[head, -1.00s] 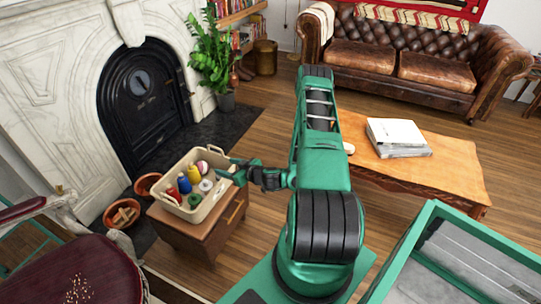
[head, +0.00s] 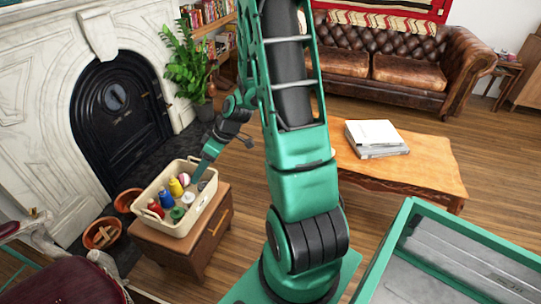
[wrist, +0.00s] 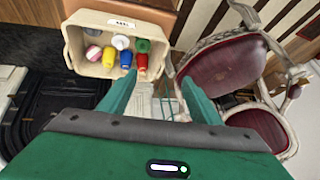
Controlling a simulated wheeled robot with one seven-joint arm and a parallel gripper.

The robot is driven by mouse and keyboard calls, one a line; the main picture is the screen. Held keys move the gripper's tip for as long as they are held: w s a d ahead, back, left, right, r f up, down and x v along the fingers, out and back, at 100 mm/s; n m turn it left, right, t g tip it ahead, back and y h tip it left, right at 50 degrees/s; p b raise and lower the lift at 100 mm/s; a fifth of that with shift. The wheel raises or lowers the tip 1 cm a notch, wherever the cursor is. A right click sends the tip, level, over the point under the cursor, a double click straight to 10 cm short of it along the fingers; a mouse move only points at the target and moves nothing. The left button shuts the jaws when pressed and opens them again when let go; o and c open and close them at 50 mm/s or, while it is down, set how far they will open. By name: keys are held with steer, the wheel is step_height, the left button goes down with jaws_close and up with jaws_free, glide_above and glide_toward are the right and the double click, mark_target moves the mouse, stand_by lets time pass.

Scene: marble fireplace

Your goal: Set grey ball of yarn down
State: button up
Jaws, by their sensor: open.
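A small grey round thing, likely the grey ball of yarn (head: 203,185), sits at the right end of the cream bin (head: 166,232), beside a white spool (head: 188,198). In the wrist view a pale grey shape (wrist: 95,32) shows at the bin's far left; its detail is too small to tell. My gripper (head: 201,168) points down over the bin's back right rim in the head view. In the wrist view my gripper (wrist: 158,82) has its fingers wide apart with nothing between them.
The bin also holds red (head: 155,208), blue (head: 165,198), yellow (head: 175,187) and green (head: 177,214) spools and a pink-white ball (head: 184,179). It stands on a brown cabinet (head: 205,240). Clay pots (head: 102,234) and a red chair (head: 65,275) are nearby. A wooden table (head: 415,170) stands right.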

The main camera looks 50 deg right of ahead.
steer(key=s+d+r+m+g+h, duration=0.1)
steer(key=s+r+m, duration=0.3)
steer(key=s, duration=0.5)
steer(key=s+d+r+m+g+h, duration=0.1)
steer(key=s+r+m, duration=0.3)
steer(key=s+r, duration=0.4)
steer(key=s+d+r+m+g+h, duration=0.1)
steer(key=s+r+m+g+h, duration=0.1)
steer(key=s+r, duration=0.4)
steer(key=s+m, duration=0.1)
steer(key=s, duration=0.3)
steer(key=shift+r+m+g, duration=0.25)
steer(key=shift+m+g, duration=0.05)
steer(key=shift+m, duration=0.1)
